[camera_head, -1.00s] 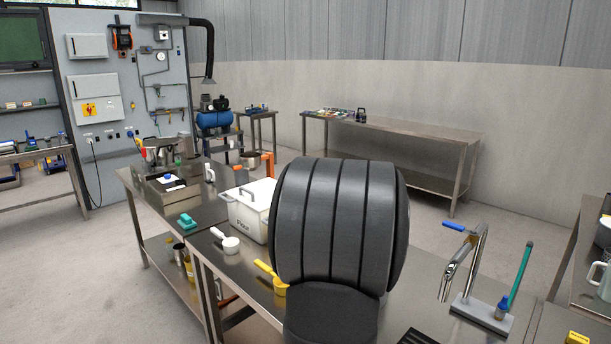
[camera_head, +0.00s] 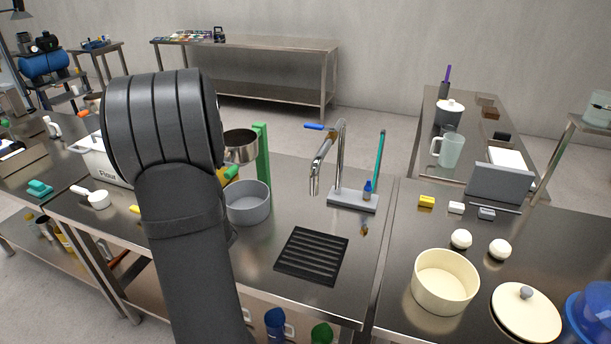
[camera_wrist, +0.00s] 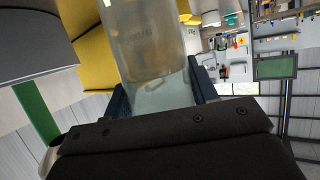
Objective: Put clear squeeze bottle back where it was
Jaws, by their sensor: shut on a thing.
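The clear squeeze bottle (camera_wrist: 148,45) shows in the wrist view as a translucent, pale body. My gripper (camera_wrist: 158,98) is shut on it, with one dark finger on each side. The end of the bottle away from my gripper runs out of the top of the picture. In the head view my own arm hides my gripper and the bottle.
A green stand (camera_head: 263,160) with a steel pot (camera_head: 241,146) and a grey pot (camera_head: 248,203) is just right of my arm. A faucet (camera_head: 335,160), black drain grate (camera_head: 312,256) and cream pot (camera_head: 445,281) lie further right. Bare steel counter surrounds the grate.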

